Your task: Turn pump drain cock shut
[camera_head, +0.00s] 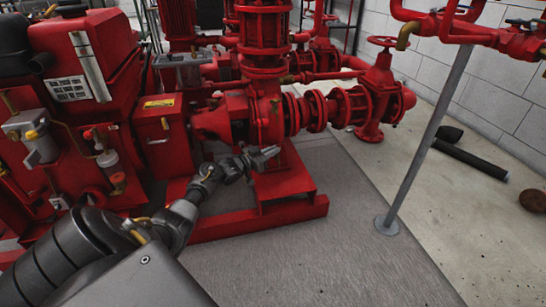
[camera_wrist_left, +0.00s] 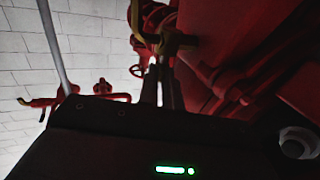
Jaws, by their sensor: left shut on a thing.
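The red pump (camera_head: 268,118) stands in the middle of the head view on a red plinth. My left gripper (camera_head: 272,153) reaches in from the left at the pump's lower body. In the left wrist view its two dark fingers (camera_wrist_left: 160,72) are close together at a yellowish brass drain cock (camera_wrist_left: 178,42) on the pump's underside. The gripper is shut on the cock's handle, which the fingers mostly hide. I cannot make out the cock in the head view, nor the handle's exact angle. My right gripper is not in view.
A red engine housing (camera_head: 85,50) stands at the left. A red valve (camera_head: 372,100) and pipework are at the right. A grey post (camera_head: 425,150) rises from the floor. The red base frame (camera_head: 235,222) runs below my gripper. Grey floor (camera_head: 320,265) in front is clear.

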